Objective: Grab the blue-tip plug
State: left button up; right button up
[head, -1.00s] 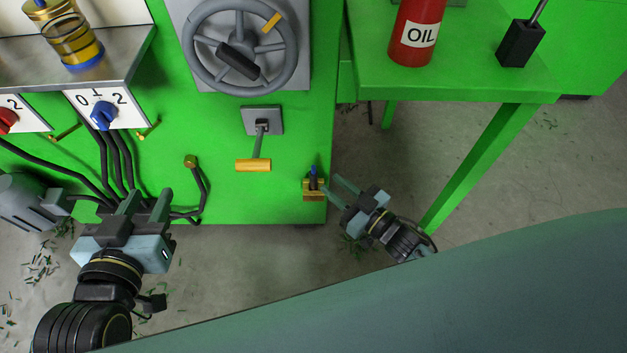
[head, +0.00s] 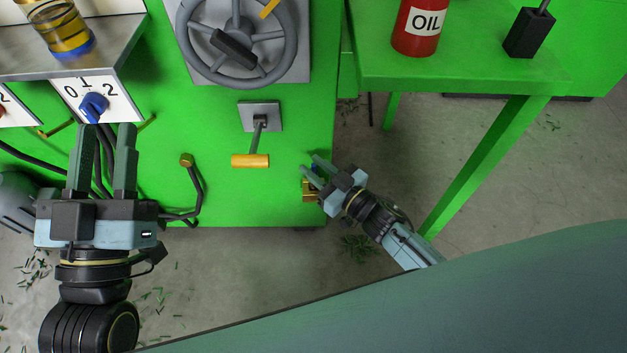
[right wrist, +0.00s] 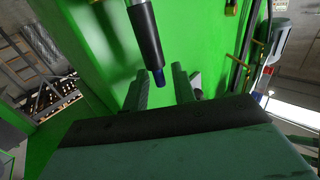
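The blue-tip plug (right wrist: 146,35) is a black cylinder with a blue end in the right wrist view. In the head view only a bit of its blue part (head: 313,167) shows between my right fingers, above a brass holder (head: 309,191) on the green cabinet. My right gripper (head: 311,164) is open around the plug's place. In the right wrist view its fingers (right wrist: 159,85) stand apart, with the blue tip between them; I cannot tell whether they touch it. My left gripper (head: 104,135) is open and empty, in front of the dial panel.
The green cabinet (head: 270,205) carries a handwheel (head: 236,45), an orange-handled lever (head: 250,160), a blue knob (head: 94,106) and black cables. A green table (head: 450,80) at right holds a red OIL can (head: 416,28) and a black block (head: 524,36).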

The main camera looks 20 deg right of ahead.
jog(key=shift+w+a, duration=0.2)
jog(key=shift+w, duration=0.2)
jog(key=shift+c, duration=0.2)
grip_shut()
